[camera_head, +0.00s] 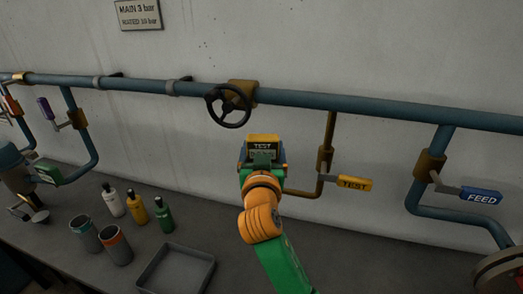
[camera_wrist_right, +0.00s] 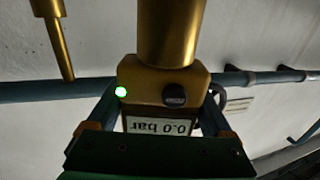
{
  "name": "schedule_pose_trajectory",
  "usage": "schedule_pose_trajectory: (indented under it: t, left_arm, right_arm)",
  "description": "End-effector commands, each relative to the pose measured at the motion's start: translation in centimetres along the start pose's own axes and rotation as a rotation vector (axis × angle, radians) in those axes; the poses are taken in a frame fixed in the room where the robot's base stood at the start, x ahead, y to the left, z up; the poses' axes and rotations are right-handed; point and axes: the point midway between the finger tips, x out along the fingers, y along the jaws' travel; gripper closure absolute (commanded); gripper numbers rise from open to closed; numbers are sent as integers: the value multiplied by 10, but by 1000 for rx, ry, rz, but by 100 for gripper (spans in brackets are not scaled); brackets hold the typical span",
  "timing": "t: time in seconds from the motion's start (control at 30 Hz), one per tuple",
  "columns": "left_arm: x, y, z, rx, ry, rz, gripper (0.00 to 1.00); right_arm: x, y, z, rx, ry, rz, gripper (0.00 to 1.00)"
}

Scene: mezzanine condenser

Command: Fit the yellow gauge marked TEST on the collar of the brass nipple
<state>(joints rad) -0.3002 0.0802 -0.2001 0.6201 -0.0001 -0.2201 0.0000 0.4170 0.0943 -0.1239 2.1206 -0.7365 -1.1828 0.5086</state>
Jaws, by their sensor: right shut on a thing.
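The yellow gauge marked TEST (camera_head: 263,141) is upright in my right gripper (camera_head: 263,163), in front of the wall below the main pipe. In the right wrist view the gauge (camera_wrist_right: 143,72) appears upside down, with a 0.0 bar display, a green light and a black knob. The right gripper is shut on it. A wide brass cylinder (camera_wrist_right: 168,30) meets the gauge's underside. I cannot tell whether it is the gauge's own socket or the collar. The brass branch pipe (camera_head: 300,194) runs left behind my arm, which hides its end. My left gripper is out of view.
A yellow TEST handle (camera_head: 354,183) and a blue FEED handle (camera_head: 481,195) stick out to the right. A black handwheel (camera_head: 229,106) is close above left of the gauge. Bottles (camera_head: 138,208), cups (camera_head: 116,246) and an empty grey tray (camera_head: 150,283) stand on the bench.

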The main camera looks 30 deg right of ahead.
Motion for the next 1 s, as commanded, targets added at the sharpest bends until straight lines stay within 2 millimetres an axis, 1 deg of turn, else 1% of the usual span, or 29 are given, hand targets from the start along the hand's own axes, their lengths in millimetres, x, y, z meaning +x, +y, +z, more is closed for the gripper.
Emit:
schedule_pose_trajectory:
  t: [0.17,0.4,0.5,0.6,1.0]
  left_arm:
    - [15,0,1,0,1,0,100]
    - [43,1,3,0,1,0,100]
    - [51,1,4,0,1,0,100]
    - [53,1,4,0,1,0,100]
    - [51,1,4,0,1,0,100]
  right_arm:
    - [0,0,16,0,0,-1,93]
    - [0,0,48,-1,0,0,93]
    - [0,0,57,-1,0,0,93]
    - [0,0,60,-1,1,0,93]
    - [0,0,58,0,1,0,93]
